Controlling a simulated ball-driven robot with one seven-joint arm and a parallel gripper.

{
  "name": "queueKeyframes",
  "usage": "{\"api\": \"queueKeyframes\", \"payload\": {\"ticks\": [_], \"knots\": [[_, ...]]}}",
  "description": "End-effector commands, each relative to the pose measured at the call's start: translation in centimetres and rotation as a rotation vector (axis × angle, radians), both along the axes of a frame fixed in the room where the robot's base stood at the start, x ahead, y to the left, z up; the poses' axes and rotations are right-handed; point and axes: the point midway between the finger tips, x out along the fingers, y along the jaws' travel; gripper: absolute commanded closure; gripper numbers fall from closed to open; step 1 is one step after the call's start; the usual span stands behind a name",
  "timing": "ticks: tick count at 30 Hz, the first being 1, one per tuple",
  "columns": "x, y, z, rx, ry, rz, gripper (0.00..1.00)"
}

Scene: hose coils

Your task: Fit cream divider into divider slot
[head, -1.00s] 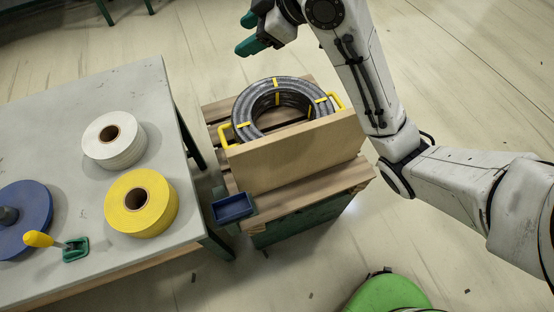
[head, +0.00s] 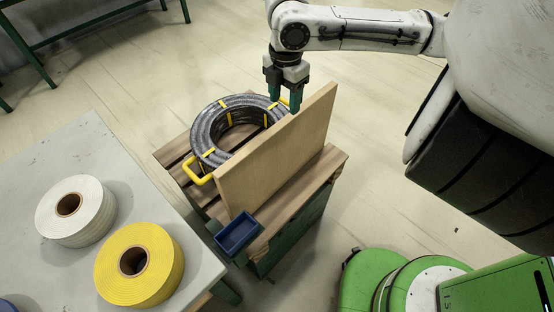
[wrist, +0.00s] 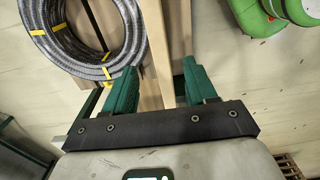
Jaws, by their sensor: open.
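The cream divider (head: 275,155) is a tan wooden panel standing on edge on a slatted wooden stand (head: 325,168), beside a grey hose coil. My gripper (head: 285,98) points down at the panel's upper far end, fingers open. In the wrist view, the divider's narrow top edge (wrist: 157,55) runs between the two green fingers of my gripper (wrist: 160,82), with a gap on both sides. I see no contact. The divider slot cannot be made out, and the panel's lower edge on the coil side is hidden.
The grey hose coil (head: 207,135) with yellow ties lies left of the panel, near a yellow handle (head: 196,174). A blue tray (head: 238,233) sits at the stand's front corner. A grey table (head: 95,150) holds white (head: 75,210) and yellow (head: 139,264) rolls.

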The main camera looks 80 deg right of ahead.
Motion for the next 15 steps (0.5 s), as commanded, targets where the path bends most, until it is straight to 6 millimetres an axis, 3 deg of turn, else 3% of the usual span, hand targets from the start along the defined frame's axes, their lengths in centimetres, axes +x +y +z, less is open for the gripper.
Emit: {"api": "queueKeyframes", "payload": {"ticks": [4,15], "knots": [[0.1,0.1,-2.4,0.003,-0.002,0.000,0.44],[0.0,0.0,-5.8,0.002,-0.002,-0.001,0.44]]}}
